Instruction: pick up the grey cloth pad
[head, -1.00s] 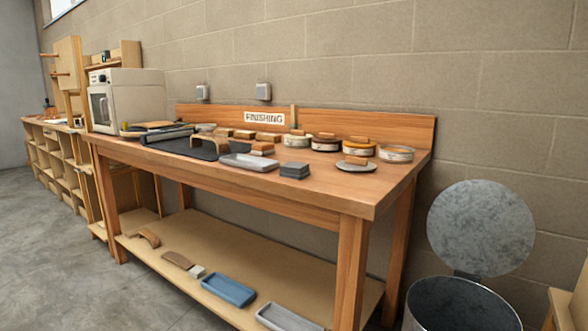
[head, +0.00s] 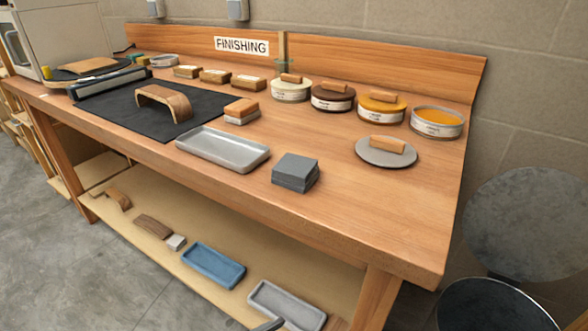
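The grey cloth pad (head: 296,172) looks like a small, square, folded stack. It lies flat on the wooden bench top (head: 370,205) near its front edge, in the middle of the head view. It is just right of a shallow grey metal tray (head: 222,148) and apart from it. Nothing covers it. Neither of my grippers can be made out in the head view. A small dark grey piece shows at the bottom edge, but I cannot tell what it is.
A round grey lid with a wooden handle (head: 386,151) lies right of the pad. Several round tins, including an open amber one (head: 437,122), line the back. A black mat (head: 150,108) bears a bent wooden piece (head: 164,102). A metal bin (head: 495,306) stands right of the bench.

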